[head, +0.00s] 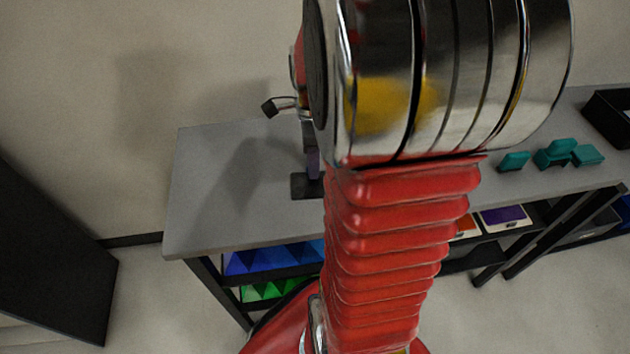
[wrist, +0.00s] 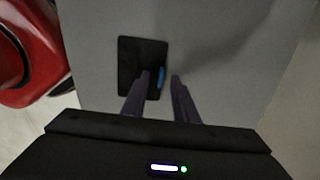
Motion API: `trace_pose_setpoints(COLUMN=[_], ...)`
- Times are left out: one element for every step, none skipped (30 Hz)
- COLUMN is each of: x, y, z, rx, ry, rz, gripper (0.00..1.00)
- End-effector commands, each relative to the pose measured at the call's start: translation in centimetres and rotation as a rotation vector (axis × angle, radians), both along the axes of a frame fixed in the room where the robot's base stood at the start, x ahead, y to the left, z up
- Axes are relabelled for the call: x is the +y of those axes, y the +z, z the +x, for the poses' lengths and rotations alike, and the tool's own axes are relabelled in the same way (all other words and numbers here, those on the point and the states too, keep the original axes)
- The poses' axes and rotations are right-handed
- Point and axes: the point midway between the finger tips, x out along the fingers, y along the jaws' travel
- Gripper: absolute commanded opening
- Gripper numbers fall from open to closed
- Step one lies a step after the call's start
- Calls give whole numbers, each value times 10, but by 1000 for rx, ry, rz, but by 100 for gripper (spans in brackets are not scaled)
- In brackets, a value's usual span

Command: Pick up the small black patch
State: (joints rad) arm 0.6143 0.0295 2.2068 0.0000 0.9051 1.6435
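The small black patch (wrist: 135,52) is a dark rectangle lying on the grey table. In the head view its visible part (head: 300,187) is at the table's middle, left of my arm, which hides the rest. My gripper (wrist: 160,76) points down at it, its two purple-grey fingers apart with a gap between them. The left fingertip overlaps the patch in the wrist view and the right one is just past its right edge. A small blue piece (wrist: 162,74) shows between the fingertips at that edge. I cannot tell whether the fingers touch the patch.
The grey table (head: 225,185) is bare to the left of the patch. Teal blocks (head: 558,152) and a black bin (head: 612,112) stand on its right part. Blue bins (head: 270,258) and green bins (head: 265,290) are on shelves below. A dark cabinet (head: 50,260) stands at the left.

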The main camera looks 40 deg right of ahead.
Motion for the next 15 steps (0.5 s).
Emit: trace_pose_setpoints(x=[0,1,0,0,0,0,0,0,0,0,0,0,0,0,0], y=[-6,-8,-10,-11,-11,-12,-12,-12,-11,-11,-11,-11,-11,-11,-11], z=[-1,-1,-1,0,0,0,0,0,0,0,0,0,0,0,0], rx=[2,2,2,1,0,0,0,0,0,0,0,0,0,0,0], ry=[0,0,0,0,0,0,0,0,0,0,0,0,0,0,0], rz=[2,2,1,1,0,0,0,0,0,0,0,0,0,0,0], gripper=[27,27,27,27,27,27,27,27,27,27,27,27,27,27,27])
